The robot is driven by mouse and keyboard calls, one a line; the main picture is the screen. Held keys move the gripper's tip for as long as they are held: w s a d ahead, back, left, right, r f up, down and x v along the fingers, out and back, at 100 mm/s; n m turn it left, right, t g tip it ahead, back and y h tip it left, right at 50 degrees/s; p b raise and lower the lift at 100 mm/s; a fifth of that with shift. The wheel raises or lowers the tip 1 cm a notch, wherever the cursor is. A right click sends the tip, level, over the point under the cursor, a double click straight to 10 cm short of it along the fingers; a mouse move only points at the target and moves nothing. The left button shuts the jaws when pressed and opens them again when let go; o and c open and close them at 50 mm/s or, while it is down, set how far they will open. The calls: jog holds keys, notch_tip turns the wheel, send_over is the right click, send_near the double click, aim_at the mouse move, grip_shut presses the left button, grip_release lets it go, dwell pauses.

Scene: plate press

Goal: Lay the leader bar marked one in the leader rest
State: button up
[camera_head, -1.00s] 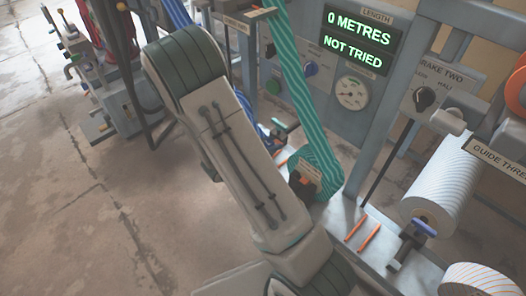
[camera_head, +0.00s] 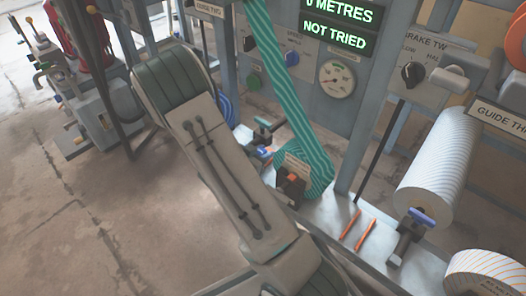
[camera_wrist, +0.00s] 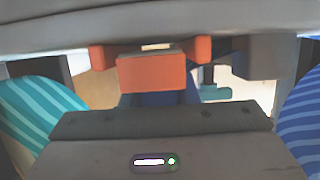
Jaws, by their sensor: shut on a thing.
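In the wrist view, the grey body of my gripper (camera_wrist: 151,60) fills the lower part. An orange block (camera_wrist: 151,73) stands in front of it, with orange pieces on either side. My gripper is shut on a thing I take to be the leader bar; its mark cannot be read. In the head view my arm crosses the middle and hides my gripper. A teal striped web (camera_head: 283,75) runs down to a teal roll (camera_head: 318,178) with a small label and a dark, orange-centred block in front. I cannot pick out the leader rest for certain.
A white striped roll (camera_head: 440,165) stands at right beside the brake two panel (camera_head: 425,65). Two orange sticks (camera_head: 358,230) lie on the grey ledge. The display (camera_head: 338,30) reads NOT TRIED. A blue striped surface (camera_wrist: 300,120) is close at right in the wrist view. Open floor lies left.

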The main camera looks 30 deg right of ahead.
jog(key=o, duration=1.1)
jog(key=shift+o, duration=0.2)
jog(key=p+v, duration=0.6)
jog(key=v, duration=0.8)
jog(key=shift+d, duration=0.1)
